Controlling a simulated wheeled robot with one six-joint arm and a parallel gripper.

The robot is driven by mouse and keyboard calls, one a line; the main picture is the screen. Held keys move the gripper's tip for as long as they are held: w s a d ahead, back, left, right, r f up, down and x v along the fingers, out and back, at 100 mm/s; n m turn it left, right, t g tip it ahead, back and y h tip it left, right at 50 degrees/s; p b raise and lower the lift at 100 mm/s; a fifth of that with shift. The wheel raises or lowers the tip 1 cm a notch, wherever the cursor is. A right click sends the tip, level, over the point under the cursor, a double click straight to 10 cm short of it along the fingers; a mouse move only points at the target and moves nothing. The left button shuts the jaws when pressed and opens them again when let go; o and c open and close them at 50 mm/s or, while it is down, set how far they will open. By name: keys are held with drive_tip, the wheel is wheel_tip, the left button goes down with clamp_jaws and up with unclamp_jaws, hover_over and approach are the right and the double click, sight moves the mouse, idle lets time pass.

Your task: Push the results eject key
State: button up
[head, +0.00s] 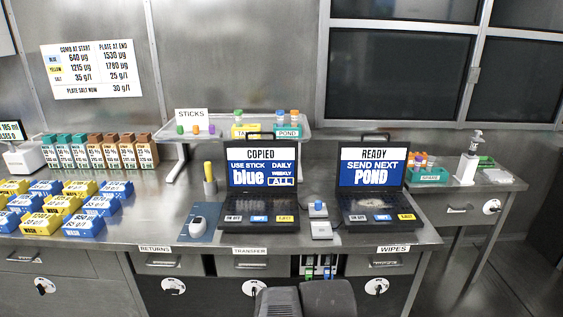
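Two open black laptops stand on the steel bench. The left laptop (262,185) shows "COPIED, USE STICK blue" with "DAILY", "WEEKLY" and "ALL" beside it. Its front edge has a row of keys, with a yellow key (285,218) at the right that seems to read "EJECT". The right laptop (372,180) shows "READY, SEND NEXT POND". It has a similar row, with a yellow key (406,217) at the right end, its lettering too small to read surely. I cannot tell which one is labelled results. My gripper is not recognisable in view.
A small blue-topped device (318,208) and a white box (322,230) sit between the laptops. A blue mat (213,235) with a white handheld device (198,226) lies left of them. Yellow and blue labelled boxes fill the left bench. A shelf (215,136) stands behind.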

drive_tip(key=shift+w, duration=0.1)
clamp_jaws()
idle(1.3)
